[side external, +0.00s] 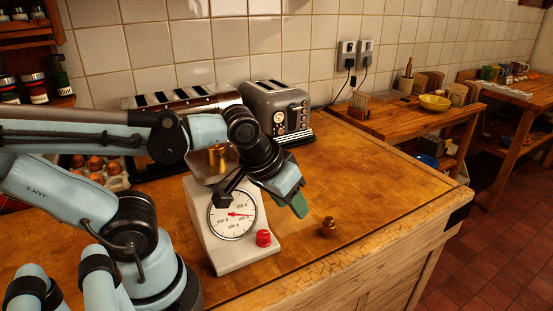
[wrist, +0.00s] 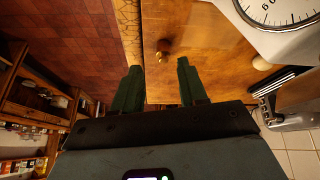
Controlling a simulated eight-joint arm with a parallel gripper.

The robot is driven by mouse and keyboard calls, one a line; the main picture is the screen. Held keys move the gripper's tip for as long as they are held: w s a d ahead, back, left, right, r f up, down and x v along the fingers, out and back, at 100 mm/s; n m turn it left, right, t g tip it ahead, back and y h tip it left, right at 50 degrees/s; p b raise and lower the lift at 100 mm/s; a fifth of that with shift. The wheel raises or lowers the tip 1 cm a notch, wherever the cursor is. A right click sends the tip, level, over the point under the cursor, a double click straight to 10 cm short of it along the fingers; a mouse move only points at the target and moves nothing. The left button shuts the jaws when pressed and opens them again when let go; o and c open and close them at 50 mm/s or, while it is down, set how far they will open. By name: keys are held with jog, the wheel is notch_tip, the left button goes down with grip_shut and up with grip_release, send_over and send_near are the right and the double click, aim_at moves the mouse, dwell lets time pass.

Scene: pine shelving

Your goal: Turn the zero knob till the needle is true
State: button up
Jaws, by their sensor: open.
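The white scale (side external: 240,250) stands on the wooden counter with a round dial (side external: 226,222). Its red needle (side external: 240,214) points to the right. The red zero knob (side external: 263,238) sits low on the front, right of the dial. Part of the dial shows in the wrist view (wrist: 275,12), but the knob is not in that view. My gripper (side external: 299,206) hangs above and right of the knob, apart from it. In the wrist view my gripper (wrist: 158,82) has its green fingers spread with nothing between them.
A small brass weight (side external: 328,227) stands on the counter right of the scale; it also shows beyond my fingers (wrist: 163,57). Another brass piece (side external: 217,157) sits at the scale's top. Toasters (side external: 278,108) stand behind. The counter to the right is clear.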

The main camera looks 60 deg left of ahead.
aim_at(263, 234)
jog(key=s+r+n+g+y, duration=0.1)
jog(key=s+n+g+y, duration=0.2)
jog(key=s+n, duration=0.45)
jog(key=shift+n, duration=0.55)
jog(key=shift+w+a+r+x, duration=0.1)
jog(key=shift+w+x, duration=0.1)
jog(key=shift+x, duration=1.9)
jog(key=shift+w+a+r+x, duration=0.15)
jog(key=shift+w+x, duration=0.1)
jog(key=shift+x, duration=1.8)
jog(key=shift+w+a+x, duration=0.1)
jog(key=shift+w+x, duration=0.1)
jog(key=shift+x, duration=1.9)
jog(key=c, duration=0.7)
